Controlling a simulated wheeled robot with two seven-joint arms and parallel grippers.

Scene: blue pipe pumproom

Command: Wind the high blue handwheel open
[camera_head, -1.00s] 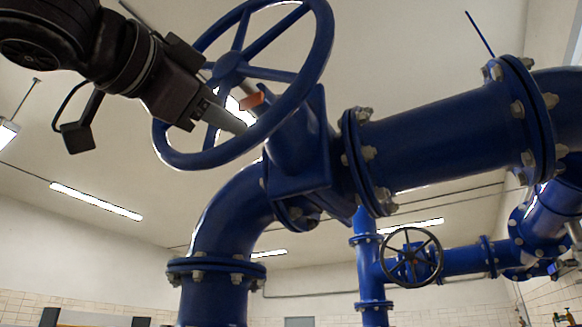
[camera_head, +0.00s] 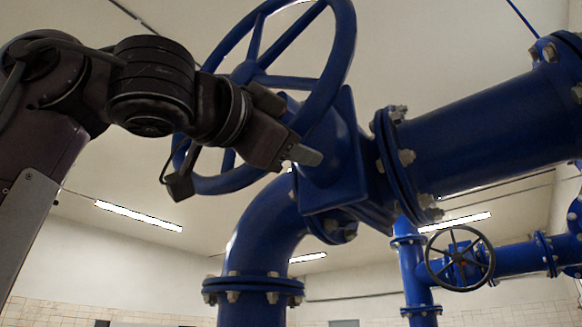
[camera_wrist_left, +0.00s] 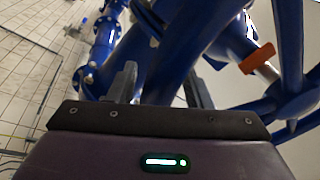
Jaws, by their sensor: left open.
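The high blue handwheel (camera_head: 343,60) is large and tilted, at the upper middle of the head view, with its hub and spokes partly behind my arm. My left gripper (camera_head: 306,155) overlaps the wheel's lower right rim in the head view, pointing right toward the valve body. An orange piece (camera_wrist_left: 257,58) shows near the rim. My right gripper is not in view.
The blue valve body (camera_head: 335,150) and thick flanged pipe (camera_head: 470,125) lie close to the right of the gripper. A pipe elbow (camera_head: 260,235) drops below. A smaller dark handwheel (camera_head: 460,258) is farther back at the lower right. Open air is at the lower left.

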